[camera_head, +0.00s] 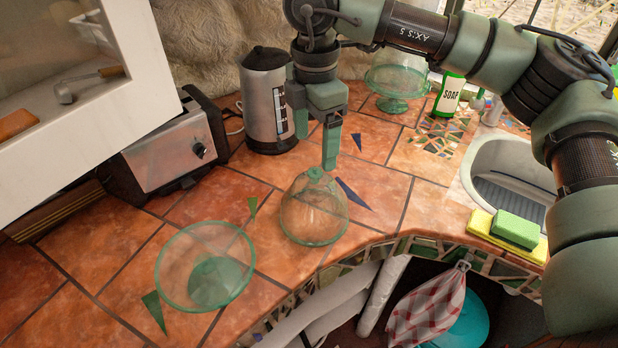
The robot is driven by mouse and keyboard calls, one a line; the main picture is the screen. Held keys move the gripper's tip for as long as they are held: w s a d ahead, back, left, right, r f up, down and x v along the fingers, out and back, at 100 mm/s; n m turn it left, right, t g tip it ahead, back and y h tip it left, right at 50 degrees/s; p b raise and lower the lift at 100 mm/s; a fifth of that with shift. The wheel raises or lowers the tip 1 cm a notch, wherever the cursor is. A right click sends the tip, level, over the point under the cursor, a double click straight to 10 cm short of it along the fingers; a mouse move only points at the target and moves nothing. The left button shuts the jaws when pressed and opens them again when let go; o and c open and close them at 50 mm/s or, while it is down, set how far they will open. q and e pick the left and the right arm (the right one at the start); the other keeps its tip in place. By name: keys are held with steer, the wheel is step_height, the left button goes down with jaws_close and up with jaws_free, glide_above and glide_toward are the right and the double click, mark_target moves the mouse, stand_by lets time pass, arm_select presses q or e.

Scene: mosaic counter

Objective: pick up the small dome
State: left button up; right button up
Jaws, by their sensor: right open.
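The small dome (313,212) is clear greenish glass with a green knob on top. It stands upright on the tiled counter, left of the sink and near the counter's front edge. My right gripper (315,147) points down above the dome, its fingers apart and empty. One fingertip appears close to the knob, but I cannot tell whether they touch. My left gripper is out of view.
A glass dish (168,268) with a green base stands to the left. A toaster (170,150), a kettle (266,105), a domed glass stand (396,84) and a soap bottle (448,95) are farther back. Sponges (515,230) lie by the sink (505,165).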

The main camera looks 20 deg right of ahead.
mark_target(315, 170)
steer(key=shift+s+f+p, duration=0.35)
steer(key=shift+s+f, duration=0.35)
steer(key=shift+s, duration=0.1)
steer(key=f+p, duration=0.1)
steer(key=f, duration=0.1)
steer(key=w+f+p, duration=0.1)
steer(key=f, duration=0.2)
steer(key=shift+s+f, duration=0.1)
steer(key=shift+f, duration=0.05)
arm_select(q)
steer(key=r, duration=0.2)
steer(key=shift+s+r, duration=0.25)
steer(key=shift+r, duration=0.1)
arm_select(e)
steer(key=shift+s, duration=0.1)
steer(key=c, duration=0.9)
jaws_close()
steer(key=shift+s+f, duration=0.1)
steer(key=shift+f, duration=0.1)
